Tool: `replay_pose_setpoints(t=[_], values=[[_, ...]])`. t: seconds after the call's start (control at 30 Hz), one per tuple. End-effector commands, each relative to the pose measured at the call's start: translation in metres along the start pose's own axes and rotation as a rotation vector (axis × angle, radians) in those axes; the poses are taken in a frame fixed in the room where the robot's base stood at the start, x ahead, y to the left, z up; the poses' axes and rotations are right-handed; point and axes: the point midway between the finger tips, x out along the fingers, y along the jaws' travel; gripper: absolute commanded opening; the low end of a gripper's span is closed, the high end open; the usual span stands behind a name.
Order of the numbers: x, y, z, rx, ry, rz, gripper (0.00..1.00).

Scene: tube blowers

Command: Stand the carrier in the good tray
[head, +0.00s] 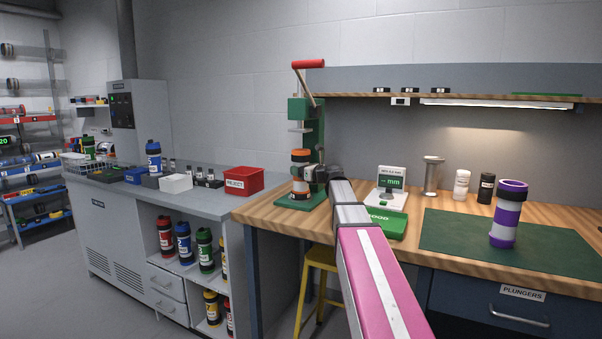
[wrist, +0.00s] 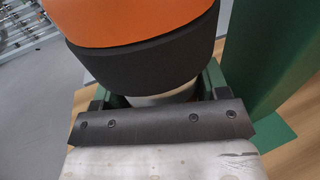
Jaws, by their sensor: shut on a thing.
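An orange carrier with black bands and a pale middle (head: 300,158) is upright in the green press (head: 318,135), under its ram and over the base plate. Whether it touches the plate I cannot tell. My gripper (head: 312,173) reaches in from the right and is shut on the carrier's middle. In the wrist view the carrier's orange and black end (wrist: 140,22) fills the top, beyond the dark gripper bar; the fingertips are mostly hidden. The green good tray (head: 385,225), marked GOOD, lies on the bench right of the press, partly behind my arm.
A gauge with a screen (head: 392,184) stands behind the good tray. A purple and white carrier (head: 509,214) stands on the green mat (head: 455,238). A red REJECT bin (head: 243,180) is on the left counter. The press lever (head: 308,65) is raised.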

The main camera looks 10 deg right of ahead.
Motion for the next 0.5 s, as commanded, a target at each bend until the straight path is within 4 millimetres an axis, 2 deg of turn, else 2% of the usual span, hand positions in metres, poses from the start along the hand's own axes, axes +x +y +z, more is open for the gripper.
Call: replay_pose_setpoints(t=[0.5], values=[[0.000,0.000,0.019,-0.001,0.000,0.000,0.34]])
